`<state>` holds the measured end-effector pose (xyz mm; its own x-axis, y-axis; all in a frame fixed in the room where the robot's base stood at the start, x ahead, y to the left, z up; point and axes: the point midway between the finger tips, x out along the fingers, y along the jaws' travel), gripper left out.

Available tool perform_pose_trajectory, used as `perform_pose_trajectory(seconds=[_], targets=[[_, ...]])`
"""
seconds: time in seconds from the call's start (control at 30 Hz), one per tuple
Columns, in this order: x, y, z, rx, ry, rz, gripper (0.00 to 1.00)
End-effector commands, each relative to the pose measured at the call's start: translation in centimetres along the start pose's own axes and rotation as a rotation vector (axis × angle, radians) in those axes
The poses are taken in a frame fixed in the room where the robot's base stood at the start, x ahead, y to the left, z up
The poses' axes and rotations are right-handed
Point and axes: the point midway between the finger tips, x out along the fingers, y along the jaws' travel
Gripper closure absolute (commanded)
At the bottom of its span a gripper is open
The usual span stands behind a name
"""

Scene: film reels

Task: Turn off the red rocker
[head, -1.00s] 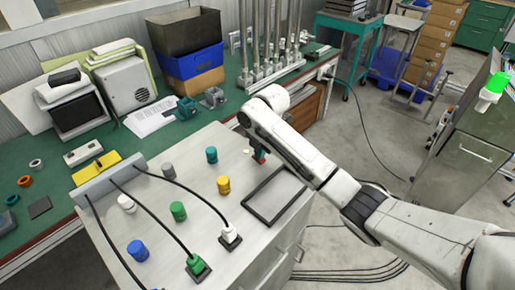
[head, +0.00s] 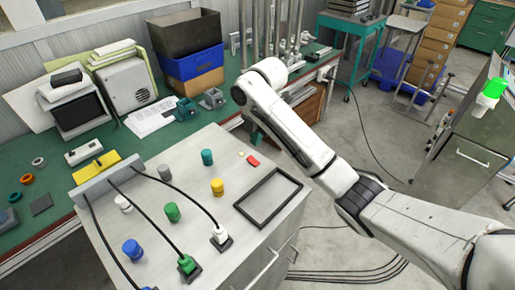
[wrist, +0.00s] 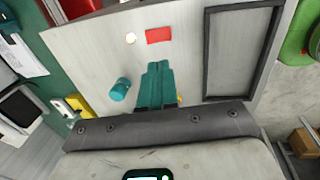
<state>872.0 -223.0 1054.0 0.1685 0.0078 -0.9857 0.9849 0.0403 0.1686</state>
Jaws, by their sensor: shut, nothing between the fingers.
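The red rocker (head: 253,161) is a small flat red rectangle on the grey cabinet top (head: 222,243), near its back right edge. A small pale round lamp (head: 241,153) sits beside it. In the wrist view the red rocker (wrist: 159,35) and the pale lamp (wrist: 131,38) lie just beyond my gripper (wrist: 158,66). Its teal fingers are together and empty, apart from the rocker in the picture. I cannot tell the rocker's tilt.
Teal (head: 207,157), yellow (head: 217,187), grey, white, green and blue knobs stand on the cabinet top. Black cables arch over it to plugs, one white (head: 220,236). A black frame (head: 268,198) lies right of the knobs. The green bench (head: 85,187) is behind.

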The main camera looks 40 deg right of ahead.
Motion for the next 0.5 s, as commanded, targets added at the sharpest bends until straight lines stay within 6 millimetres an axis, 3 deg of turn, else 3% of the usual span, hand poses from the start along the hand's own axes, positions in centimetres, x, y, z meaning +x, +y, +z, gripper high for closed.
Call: perform_pose_trajectory(seconds=[0.2,0.5], targets=[[-3.5,0.0,0.2,0.003,-0.002,0.003,1.0],[-4.5,0.0,0.2,0.003,-0.001,0.001,1.0]])
